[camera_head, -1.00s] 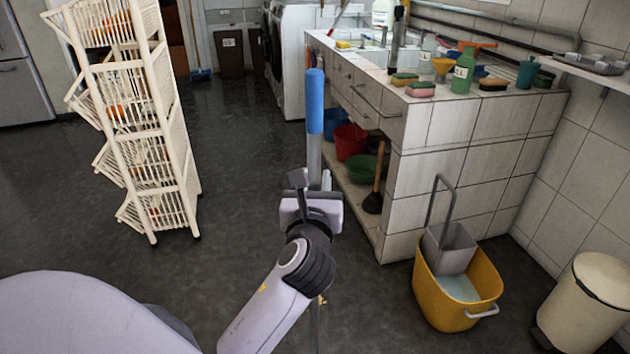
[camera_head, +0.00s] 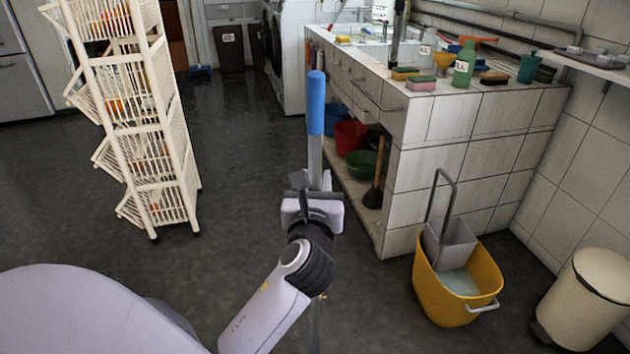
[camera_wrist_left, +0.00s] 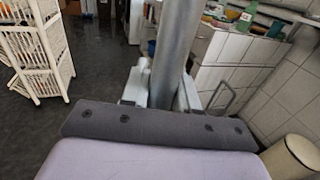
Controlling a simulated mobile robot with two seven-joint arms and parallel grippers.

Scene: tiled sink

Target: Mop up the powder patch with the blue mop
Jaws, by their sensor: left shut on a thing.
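The blue mop (camera_head: 316,104) stands nearly upright in front of me, with a blue grip at the top of a grey pole. My left gripper (camera_head: 312,190) is shut on the pole, below the blue grip. In the left wrist view the grey pole (camera_wrist_left: 175,50) rises between the fingers of the left gripper (camera_wrist_left: 160,92). I cannot make out the powder patch in either view. My right gripper is not in view.
A yellow mop bucket (camera_head: 436,304) with a grey wringer stands right of my arm, beside a cream bin (camera_head: 582,300). The tiled sink counter (camera_head: 440,190) is behind it. A white basket rack (camera_head: 150,120) stands left. Dark floor (camera_head: 240,150) between rack and counter is clear.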

